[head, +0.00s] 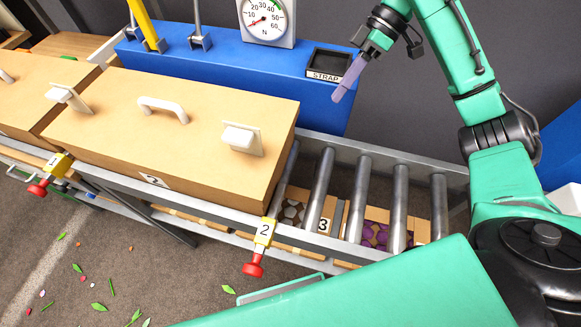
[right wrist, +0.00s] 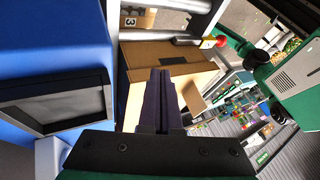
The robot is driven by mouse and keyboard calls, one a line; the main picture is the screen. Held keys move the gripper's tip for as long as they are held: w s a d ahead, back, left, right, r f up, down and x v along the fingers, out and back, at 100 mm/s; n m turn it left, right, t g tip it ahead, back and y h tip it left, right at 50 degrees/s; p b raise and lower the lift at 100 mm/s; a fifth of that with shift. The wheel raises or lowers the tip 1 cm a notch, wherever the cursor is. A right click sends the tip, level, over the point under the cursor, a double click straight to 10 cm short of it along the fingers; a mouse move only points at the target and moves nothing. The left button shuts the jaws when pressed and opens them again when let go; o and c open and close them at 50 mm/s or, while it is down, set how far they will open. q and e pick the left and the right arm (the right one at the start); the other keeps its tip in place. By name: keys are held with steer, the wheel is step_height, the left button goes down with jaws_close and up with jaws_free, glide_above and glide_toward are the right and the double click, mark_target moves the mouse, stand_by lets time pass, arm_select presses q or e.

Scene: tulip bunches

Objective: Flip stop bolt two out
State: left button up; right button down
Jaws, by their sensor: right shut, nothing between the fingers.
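Stop bolt two, a yellow block (head: 264,232) marked 2 with a red knob (head: 253,268), sits on the near rail of the roller conveyor (head: 362,200). It is at the near right corner of the large tan box (head: 175,125) labelled 2. A red knob on yellow (right wrist: 221,41) also shows in the right wrist view; its number cannot be read. My right gripper (head: 347,82) is shut and empty, pointing down in front of the blue housing, well above and right of the bolt. Its dark fingers (right wrist: 160,100) are together in the wrist view. My left gripper is out of view.
Stop bolt one (head: 59,163), yellow with a red knob, is at the left. A blue housing (head: 240,75) carries a force dial (head: 266,18) and a STRAP tray (head: 330,62). Rollers right of box 2 are bare.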

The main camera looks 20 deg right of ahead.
steer(key=p+x, duration=0.2)
steer(key=x, duration=1.7)
steer(key=shift+a+f, duration=0.2)
steer(key=shift+f, duration=0.05)
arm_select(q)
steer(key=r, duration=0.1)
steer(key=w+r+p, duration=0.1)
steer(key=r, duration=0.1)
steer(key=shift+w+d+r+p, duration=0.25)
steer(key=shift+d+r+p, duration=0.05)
arm_select(e)
steer(key=s, duration=0.1)
steer(key=s+a, duration=0.1)
steer(key=s, duration=0.1)
steer(key=shift+s+a, duration=0.15)
steer(key=shift+a, duration=0.25)
